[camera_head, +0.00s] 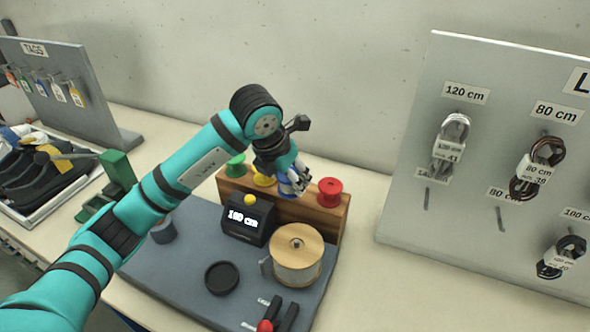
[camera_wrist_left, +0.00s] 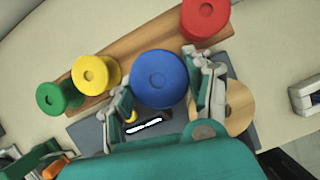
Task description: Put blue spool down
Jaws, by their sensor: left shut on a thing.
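The blue spool (camera_wrist_left: 160,79) is between the fingers of my left gripper (camera_wrist_left: 164,95), which is shut on it. In the head view the blue spool (camera_head: 290,187) is mostly hidden by my left gripper (camera_head: 292,181). It is at the wooden rack (camera_head: 325,219), between the yellow spool (camera_head: 264,180) and the red spool (camera_head: 329,191). I cannot tell whether it touches the rack. The green spool (camera_head: 236,165) is at the rack's left end. My right gripper is not in view.
A black display box (camera_head: 247,220) reading 160 cm and a large wooden spool (camera_head: 297,254) stand on the grey mat (camera_head: 190,268) in front of the rack. A lace board (camera_head: 480,160) stands at the right. A tag board (camera_head: 72,95) and shoe tray (camera_head: 45,207) are at the left.

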